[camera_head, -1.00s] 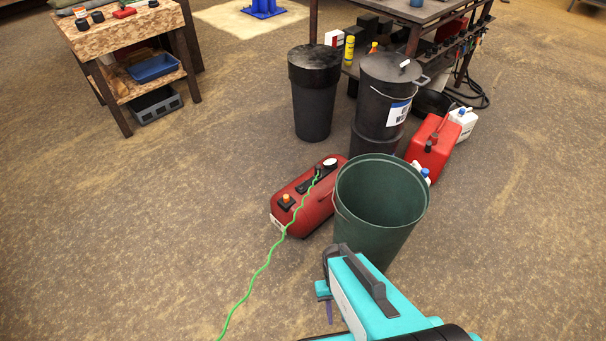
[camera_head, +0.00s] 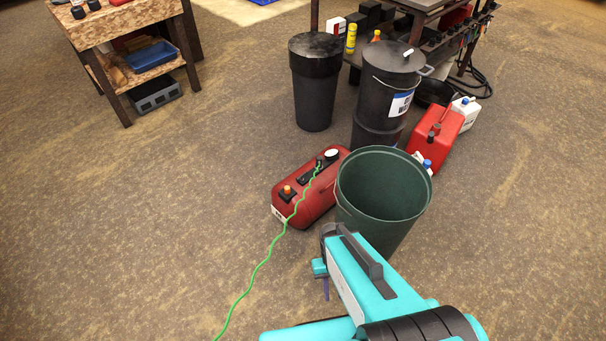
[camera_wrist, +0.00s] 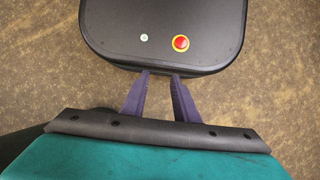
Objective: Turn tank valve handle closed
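A red tank (camera_head: 322,197) lies on the floor in the head view, left of a dark green bin. An orange-topped knob (camera_head: 287,190) on a black base sits on its near end. A round white gauge (camera_head: 331,154) and a dark fitting (camera_head: 319,161) with a green hose sit toward its far end. I cannot tell which part is the valve handle. My gripper (camera_wrist: 160,76) shows two purple fingers apart with nothing between them in the wrist view. In the head view one purple finger (camera_head: 326,289) shows, nearer the camera than the tank and apart from it. The tank is not in the wrist view.
The green bin (camera_head: 346,210) stands close to the tank's right side. The green hose (camera_head: 258,268) trails toward the camera. Black bins (camera_head: 314,100) and a red can (camera_head: 441,128) stand behind. A workbench (camera_head: 127,28) is at far left. Floor left of the tank is clear.

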